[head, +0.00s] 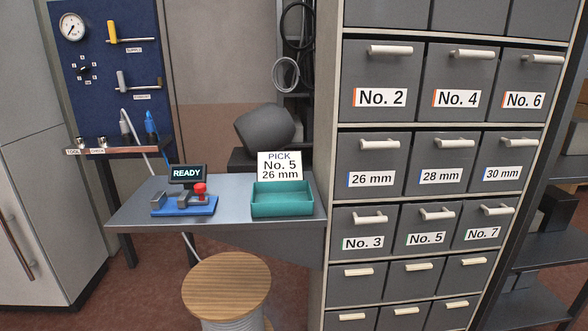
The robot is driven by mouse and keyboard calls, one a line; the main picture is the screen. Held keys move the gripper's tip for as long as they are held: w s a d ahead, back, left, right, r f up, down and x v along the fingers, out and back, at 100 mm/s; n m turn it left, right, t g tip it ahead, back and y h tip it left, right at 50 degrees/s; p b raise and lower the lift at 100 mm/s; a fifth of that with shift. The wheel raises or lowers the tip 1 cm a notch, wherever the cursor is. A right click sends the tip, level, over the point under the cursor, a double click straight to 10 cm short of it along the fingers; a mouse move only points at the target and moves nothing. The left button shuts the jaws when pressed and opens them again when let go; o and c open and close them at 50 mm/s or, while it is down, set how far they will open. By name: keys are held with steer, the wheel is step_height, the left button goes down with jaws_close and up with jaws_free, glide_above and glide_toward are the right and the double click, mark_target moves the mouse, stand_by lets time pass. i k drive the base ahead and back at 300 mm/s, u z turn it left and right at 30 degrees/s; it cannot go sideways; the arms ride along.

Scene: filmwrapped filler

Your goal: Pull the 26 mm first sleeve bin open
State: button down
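The 26 mm sleeve bin (367,164) is a dark grey drawer with a white pull handle (379,144) and a blue-edged label. It sits at the left of the middle labelled row in the drawer cabinet. It looks shut, flush with the bins beside it. A card (280,166) above the tray reads "PICK No. 5 26 mm". My gripper is not in view.
The 28 mm bin (441,162) and 30 mm bin (503,160) are to the right, No. 2 (379,79) above, No. 3 (362,228) below. A teal tray (282,207) stands on the bench (234,193). A wood-topped stool (227,286) stands before the bench, left of the cabinet.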

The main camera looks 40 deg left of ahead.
mark_target(369, 164)
steer(key=u, duration=1.2)
steer(key=k, duration=1.3)
steer(key=z, duration=0.5)
steer(key=i, duration=0.55)
steer(key=z, duration=0.65)
steer(key=i, duration=0.75)
steer(key=u, duration=0.65)
steer(key=i, duration=0.85)
steer(key=u, duration=0.75)
